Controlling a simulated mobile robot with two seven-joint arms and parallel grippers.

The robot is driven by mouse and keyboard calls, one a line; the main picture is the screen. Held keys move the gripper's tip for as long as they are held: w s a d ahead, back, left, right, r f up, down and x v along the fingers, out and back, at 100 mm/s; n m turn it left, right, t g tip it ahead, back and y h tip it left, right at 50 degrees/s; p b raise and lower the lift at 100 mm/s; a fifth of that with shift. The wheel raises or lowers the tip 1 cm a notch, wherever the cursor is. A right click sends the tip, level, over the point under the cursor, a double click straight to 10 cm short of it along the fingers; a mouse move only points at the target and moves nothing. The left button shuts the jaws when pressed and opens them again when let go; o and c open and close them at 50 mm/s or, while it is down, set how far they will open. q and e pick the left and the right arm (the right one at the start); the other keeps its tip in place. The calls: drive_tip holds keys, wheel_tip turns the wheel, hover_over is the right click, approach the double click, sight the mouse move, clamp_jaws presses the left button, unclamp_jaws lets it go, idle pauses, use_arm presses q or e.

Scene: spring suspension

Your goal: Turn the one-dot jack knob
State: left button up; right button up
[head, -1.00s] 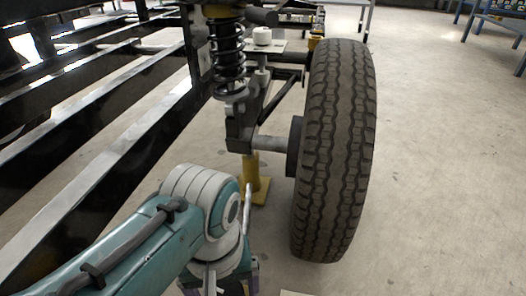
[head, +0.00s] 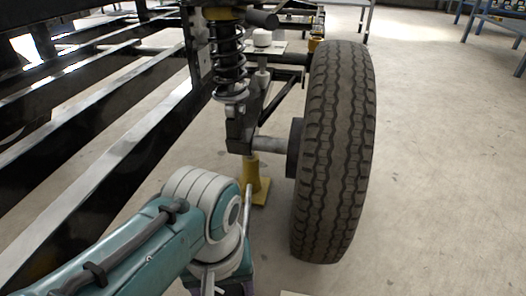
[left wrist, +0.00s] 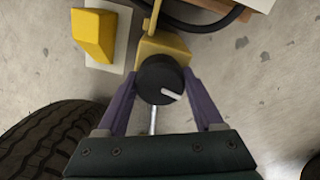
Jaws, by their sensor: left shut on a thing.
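The jack knob (left wrist: 158,80) is a round black knob with a white pointer line, in the left wrist view. The pointer runs toward the lower right. It sits in front of a yellow jack body (left wrist: 165,46); a dot mark cannot be made out. My left gripper (left wrist: 160,84) is shut on the knob, with a purple finger on each side of it. In the head view, a yellow jack stand (head: 252,180) stands under the axle, and the knob is not visible there. My left arm covers the lower middle, and its gripper is mostly hidden. My right gripper is in neither view.
A large tire (head: 335,150) stands right of the jack. A coil spring (head: 229,60) and black frame rails fill the left. A yellow block (left wrist: 93,36) lies on a white plate in the wrist view. The floor (head: 440,160) right of the tire is clear.

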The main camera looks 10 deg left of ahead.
use_arm(q)
drive_tip(key=m+p, duration=0.1)
drive_tip(key=m, duration=0.2)
drive_tip(key=shift+r+p, duration=0.1)
drive_tip(key=shift+p, duration=0.2)
drive_tip(key=m+p, duration=0.1)
drive_tip(key=m, duration=0.2)
drive_tip(key=shift+m, duration=0.3)
drive_tip(key=m, duration=0.4)
drive_tip(key=shift+m+p, duration=0.3)
drive_tip(key=m, duration=0.4)
drive_tip(key=shift+m, duration=0.3)
drive_tip(key=m, duration=1.3)
drive_tip(key=shift+f, duration=0.2)
drive_tip(key=m, duration=0.5)
drive_tip(key=shift+m, duration=0.3)
